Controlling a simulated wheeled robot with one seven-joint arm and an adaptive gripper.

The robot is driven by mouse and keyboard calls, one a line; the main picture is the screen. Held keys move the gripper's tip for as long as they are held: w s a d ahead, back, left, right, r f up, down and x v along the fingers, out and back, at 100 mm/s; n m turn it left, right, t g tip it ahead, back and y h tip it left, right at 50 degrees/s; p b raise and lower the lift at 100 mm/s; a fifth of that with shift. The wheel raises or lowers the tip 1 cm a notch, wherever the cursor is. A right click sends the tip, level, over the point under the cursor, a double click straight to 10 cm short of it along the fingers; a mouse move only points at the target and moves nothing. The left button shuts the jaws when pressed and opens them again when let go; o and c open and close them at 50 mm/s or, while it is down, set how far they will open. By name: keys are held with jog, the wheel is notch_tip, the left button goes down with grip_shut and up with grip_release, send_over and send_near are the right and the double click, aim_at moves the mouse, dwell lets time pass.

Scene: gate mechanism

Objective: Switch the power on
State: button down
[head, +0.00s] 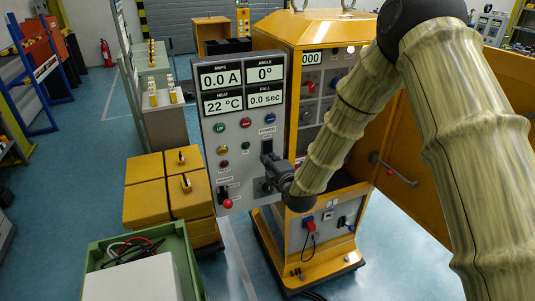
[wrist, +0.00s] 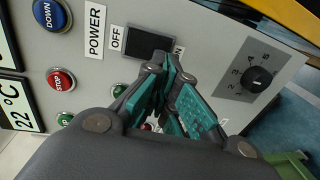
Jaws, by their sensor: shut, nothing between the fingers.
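The control panel (head: 236,160) is a grey upright board with display readouts, buttons and knobs. Its black power switch (wrist: 146,42) sits beside the POWER label (wrist: 95,30), with OFF at its left in the wrist view and ON partly hidden by a finger. In the head view the switch (head: 267,146) shows just above my gripper (head: 270,160). My gripper, with grey links and teal pads, also shows in the wrist view (wrist: 165,68). Its fingers are shut and empty, with the tips at the switch's lower edge. I cannot tell whether they touch it, nor the switch's position.
A rotary dial (wrist: 258,80) lies right of the fingers in the wrist view. The blue DOWN button (wrist: 50,14) and red STOP button (wrist: 60,79) lie left. A yellow cabinet (head: 310,30) stands behind the panel. Yellow boxes (head: 145,205) and a green crate (head: 185,240) stand left.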

jog(key=shift+p+x, duration=0.35)
jog(key=shift+x, duration=0.75)
jog(key=shift+w+a+f+t+b, duration=0.15)
jog(key=shift+w+t+b, duration=0.2)
jog(key=shift+b, duration=0.85)
jog(key=shift+s, duration=0.15)
jog(key=f+b+v, duration=0.1)
jog(key=b+v, duration=0.1)
jog(key=v, duration=0.4)
jog(key=f+b+v, duration=0.2)
jog(key=b+v, duration=0.1)
jog(key=v, duration=0.4)
jog(key=shift+s+d, duration=0.25)
jog(key=shift+d, duration=0.1)
